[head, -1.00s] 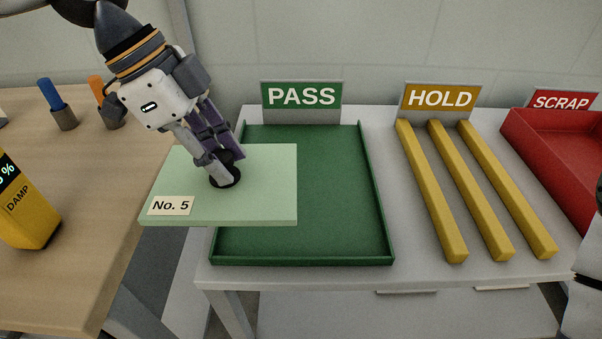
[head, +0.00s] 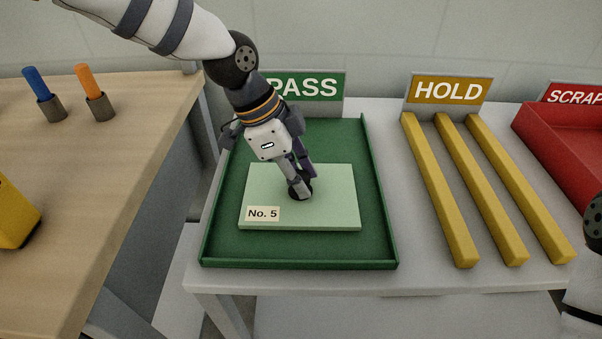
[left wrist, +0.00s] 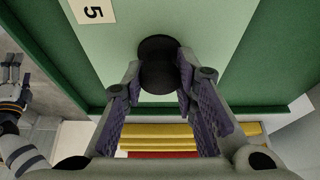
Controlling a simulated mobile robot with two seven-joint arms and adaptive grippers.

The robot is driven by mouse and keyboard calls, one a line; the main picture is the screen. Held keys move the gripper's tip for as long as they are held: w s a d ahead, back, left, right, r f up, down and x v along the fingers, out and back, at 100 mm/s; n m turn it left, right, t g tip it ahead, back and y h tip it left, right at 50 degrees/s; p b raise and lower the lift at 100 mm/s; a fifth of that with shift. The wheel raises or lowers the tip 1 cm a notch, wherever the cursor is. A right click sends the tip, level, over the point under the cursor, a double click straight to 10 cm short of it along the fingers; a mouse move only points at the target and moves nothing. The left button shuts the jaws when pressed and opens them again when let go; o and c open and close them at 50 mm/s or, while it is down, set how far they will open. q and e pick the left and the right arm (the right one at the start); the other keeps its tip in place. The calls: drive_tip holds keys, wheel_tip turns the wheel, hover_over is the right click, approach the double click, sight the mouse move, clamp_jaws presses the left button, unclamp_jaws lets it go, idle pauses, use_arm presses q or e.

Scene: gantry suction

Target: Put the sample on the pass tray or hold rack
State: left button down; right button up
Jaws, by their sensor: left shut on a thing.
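The sample is a pale green square plate (head: 325,210) labelled "No. 5", with a black round knob (head: 303,192) on top. In the head view it is level and within the outline of the green pass tray (head: 300,252); I cannot tell whether it touches the floor. My left gripper (head: 300,187) is shut on the knob, which also shows between the fingers in the left wrist view (left wrist: 160,75). The hold rack has three yellow bars (head: 484,190) and stands right of the tray, empty.
A red scrap bin (head: 562,150) stands at the far right. On the wooden table (head: 110,170) at left are a blue pen-like tool (head: 37,82), an orange one (head: 88,80) and part of a yellow meter (head: 14,215). The tray has low raised walls.

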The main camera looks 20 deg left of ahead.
use_arm(q)
drive_tip(key=shift+r, duration=0.1)
drive_tip(key=c, duration=1.3)
unclamp_jaws()
drive_tip(key=shift+f, duration=0.2)
drive_tip(key=p+v, duration=0.1)
drive_tip(key=v, duration=1.1)
drive_tip(key=shift+r, duration=0.15)
use_arm(e)
drive_tip(key=shift+w+r+t, duration=0.3)
drive_tip(key=shift+w+r, duration=0.55)
drive_tip(key=shift+w, duration=0.05)
